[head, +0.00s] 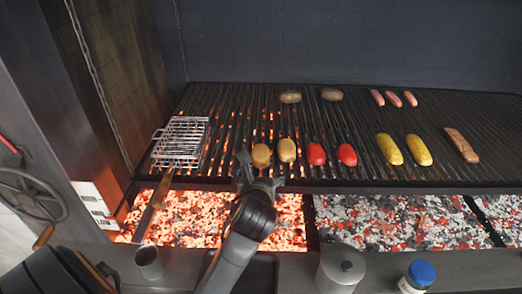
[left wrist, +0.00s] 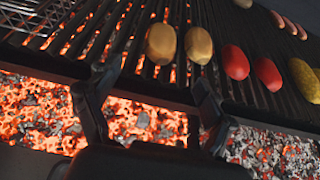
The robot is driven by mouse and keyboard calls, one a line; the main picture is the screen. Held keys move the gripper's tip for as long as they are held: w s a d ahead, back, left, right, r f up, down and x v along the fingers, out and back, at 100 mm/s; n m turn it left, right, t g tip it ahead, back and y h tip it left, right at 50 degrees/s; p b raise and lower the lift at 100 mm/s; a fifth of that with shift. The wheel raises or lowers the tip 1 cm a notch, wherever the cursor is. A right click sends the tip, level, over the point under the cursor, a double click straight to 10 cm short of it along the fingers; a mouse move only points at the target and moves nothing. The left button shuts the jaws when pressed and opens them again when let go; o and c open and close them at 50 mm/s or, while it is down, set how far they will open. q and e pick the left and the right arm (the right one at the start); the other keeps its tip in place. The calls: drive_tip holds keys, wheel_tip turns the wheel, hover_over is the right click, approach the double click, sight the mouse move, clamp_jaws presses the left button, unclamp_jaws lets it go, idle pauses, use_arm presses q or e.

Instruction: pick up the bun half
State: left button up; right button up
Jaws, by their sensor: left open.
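Two tan oval pieces, which look like the bun halves, lie side by side on the grill grate near its front edge: the left bun half (head: 261,155) and the right bun half (head: 287,149). In the left wrist view, the left one (left wrist: 161,44) and the right one (left wrist: 198,45) lie beyond the fingertips. My left gripper (head: 260,172) is open and empty, just in front of the left bun half, and its fingers (left wrist: 148,98) are spread wide below the pair. It appears apart from both. My right gripper is not in view.
Red pieces (head: 316,154), yellow corn (head: 390,149) and sausages (head: 394,98) lie on the grate (head: 360,120). A wire basket (head: 180,142) is at left. Glowing coals (head: 195,217) lie below. A metal canister (head: 340,268) and blue-lidded jar (head: 421,273) stand in front.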

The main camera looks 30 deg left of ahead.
sight(261, 158)
use_arm(q)
drive_tip(key=x, duration=0.5)
drive_tip(key=shift+w+a+f, duration=0.15)
drive_tip(key=shift+w+f, duration=0.05)
drive_tip(key=shift+w, duration=0.15)
drive_tip(key=shift+w+a+f, duration=0.1)
drive_tip(key=shift+w+a, duration=0.1)
drive_tip(key=shift+w, duration=0.1)
drive_tip(key=shift+w+a+p, duration=0.25)
drive_tip(key=shift+w+p, duration=0.1)
drive_tip(key=shift+p, duration=0.1)
drive_tip(key=x, duration=0.3)
drive_tip(key=shift+w+p, duration=0.25)
drive_tip(key=shift+p, duration=0.15)
drive_tip(key=shift+w+a+f, duration=0.25)
drive_tip(key=shift+w, duration=0.1)
drive_tip(key=shift+s, duration=0.1)
drive_tip(key=shift+r, duration=0.1)
drive_tip(key=shift+c, duration=1.1)
drive_tip(key=c, duration=0.9)
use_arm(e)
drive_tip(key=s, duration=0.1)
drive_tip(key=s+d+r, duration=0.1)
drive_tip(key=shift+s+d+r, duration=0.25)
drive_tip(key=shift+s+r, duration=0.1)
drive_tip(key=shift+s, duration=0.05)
